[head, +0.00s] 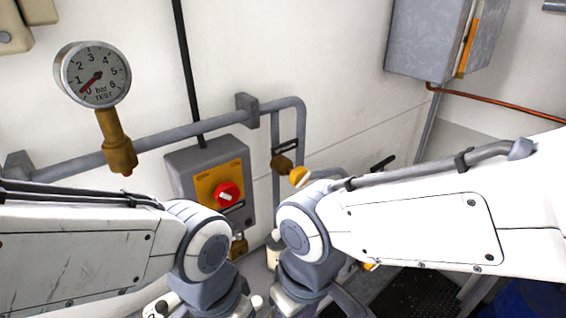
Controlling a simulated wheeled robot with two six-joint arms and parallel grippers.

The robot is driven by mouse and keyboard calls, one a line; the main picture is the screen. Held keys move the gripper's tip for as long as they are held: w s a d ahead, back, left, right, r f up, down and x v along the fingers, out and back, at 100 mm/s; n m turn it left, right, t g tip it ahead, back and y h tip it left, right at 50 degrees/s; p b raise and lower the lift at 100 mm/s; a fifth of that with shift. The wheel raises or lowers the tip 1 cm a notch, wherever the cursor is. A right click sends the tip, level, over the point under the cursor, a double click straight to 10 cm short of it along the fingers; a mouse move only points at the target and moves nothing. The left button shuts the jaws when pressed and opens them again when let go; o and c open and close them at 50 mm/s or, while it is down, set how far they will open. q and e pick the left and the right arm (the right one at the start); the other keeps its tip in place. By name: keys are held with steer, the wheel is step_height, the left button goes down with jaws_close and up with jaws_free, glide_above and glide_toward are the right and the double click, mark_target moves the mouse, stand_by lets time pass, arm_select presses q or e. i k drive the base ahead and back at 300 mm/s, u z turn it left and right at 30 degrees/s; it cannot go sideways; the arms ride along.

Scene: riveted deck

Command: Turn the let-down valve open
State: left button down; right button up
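A brass-coloured valve body (283,163) sits on the thin grey pipe right of the switch box, with a dark slotted plate just above it. A yellow-orange knob or handle end (299,177) shows beside it, partly behind my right arm. I cannot tell for sure which fitting is the let-down valve or how its handle stands. A round gauge (95,74) marked "bar TEST" is on a brass stem at upper left; its red needle points near 0. Both arms reach down past the bottom edge; neither gripper's fingers show.
A grey box (213,160) carries a red rotary switch (228,194) on a yellow plate, with a brass padlock (239,246) below. A grey pipe (195,120) runs along the white wall. A grey cabinet (428,38) and copper pipe (490,102) are at right. Dark grating (415,292) lies below.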

mark_target(299, 176)
steer(key=u, duration=0.85)
steer(key=k, duration=0.85)
steer(key=u, duration=0.1)
steer(key=i, duration=0.45)
steer(key=u, duration=0.05)
